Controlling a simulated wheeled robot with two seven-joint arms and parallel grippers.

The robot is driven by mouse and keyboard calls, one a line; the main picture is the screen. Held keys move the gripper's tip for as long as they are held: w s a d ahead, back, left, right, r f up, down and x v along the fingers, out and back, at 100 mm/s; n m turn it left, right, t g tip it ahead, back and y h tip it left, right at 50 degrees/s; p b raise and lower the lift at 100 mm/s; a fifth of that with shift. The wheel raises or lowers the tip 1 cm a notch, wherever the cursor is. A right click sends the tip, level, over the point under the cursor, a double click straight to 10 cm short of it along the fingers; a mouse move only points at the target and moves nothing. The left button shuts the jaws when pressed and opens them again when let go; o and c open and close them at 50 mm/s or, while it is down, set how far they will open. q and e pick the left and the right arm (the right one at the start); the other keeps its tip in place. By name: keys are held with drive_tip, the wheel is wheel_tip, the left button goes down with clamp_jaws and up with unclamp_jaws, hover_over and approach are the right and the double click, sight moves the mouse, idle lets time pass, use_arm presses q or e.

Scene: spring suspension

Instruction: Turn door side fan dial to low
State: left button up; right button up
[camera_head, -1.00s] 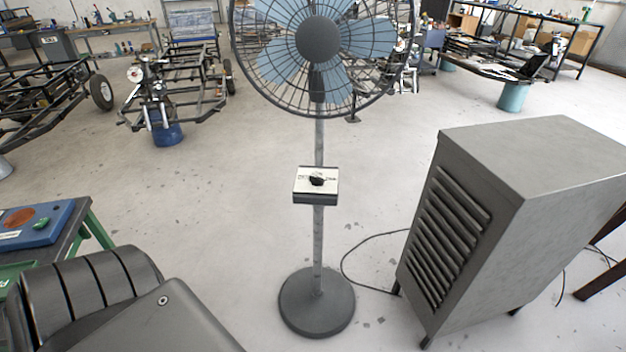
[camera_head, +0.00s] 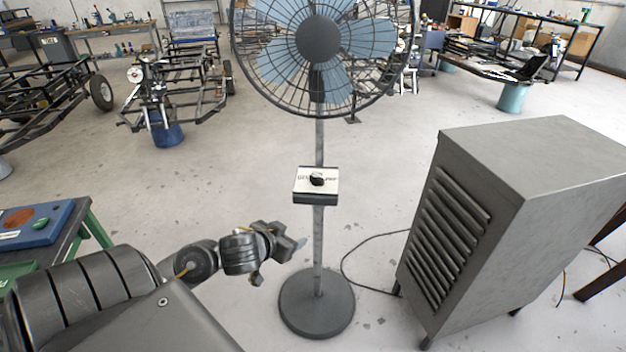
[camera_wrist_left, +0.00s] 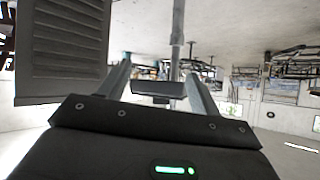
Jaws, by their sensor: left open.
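The pedestal fan (camera_head: 317,40) stands upright in the middle of the head view. Its control box (camera_head: 316,197) is fixed partway up the pole, with a black dial (camera_head: 317,179) on its pale top face. The face markings are too small to read. My left gripper (camera_head: 300,243) is open and empty, below and left of the box and apart from the dial. In the left wrist view, which looks upside down, the dark box (camera_wrist_left: 157,88) shows beyond and between the fingers of my left gripper (camera_wrist_left: 158,70). The dial is hidden there. My right gripper is out of view.
A grey louvred cabinet (camera_head: 530,160) stands right of the fan, with a cable (camera_head: 375,242) on the floor between them. A table with a blue panel (camera_head: 38,225) is at the left edge. The floor in front of the fan is clear.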

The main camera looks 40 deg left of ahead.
sight(315, 178)
use_arm(q)
drive_tip(key=w+a+r+t+h, duration=0.1)
drive_tip(key=w+a+r, duration=0.15)
drive_tip(key=r, duration=0.25)
drive_tip(key=w+a+r+t, duration=0.1)
drive_tip(key=w+a+r, duration=0.15)
drive_tip(key=r, duration=0.25)
drive_tip(key=shift+t, duration=0.3)
drive_tip(key=x, duration=0.3)
drive_tip(key=b+x, duration=0.1)
drive_tip(key=x, duration=0.3)
drive_tip(key=b+x, duration=0.1)
drive_tip(key=x, duration=0.2)
drive_tip(key=shift+w+d, duration=0.25)
drive_tip(key=shift+d, duration=0.2)
drive_tip(key=shift+w+f, duration=0.15)
drive_tip(key=shift+w, duration=0.35)
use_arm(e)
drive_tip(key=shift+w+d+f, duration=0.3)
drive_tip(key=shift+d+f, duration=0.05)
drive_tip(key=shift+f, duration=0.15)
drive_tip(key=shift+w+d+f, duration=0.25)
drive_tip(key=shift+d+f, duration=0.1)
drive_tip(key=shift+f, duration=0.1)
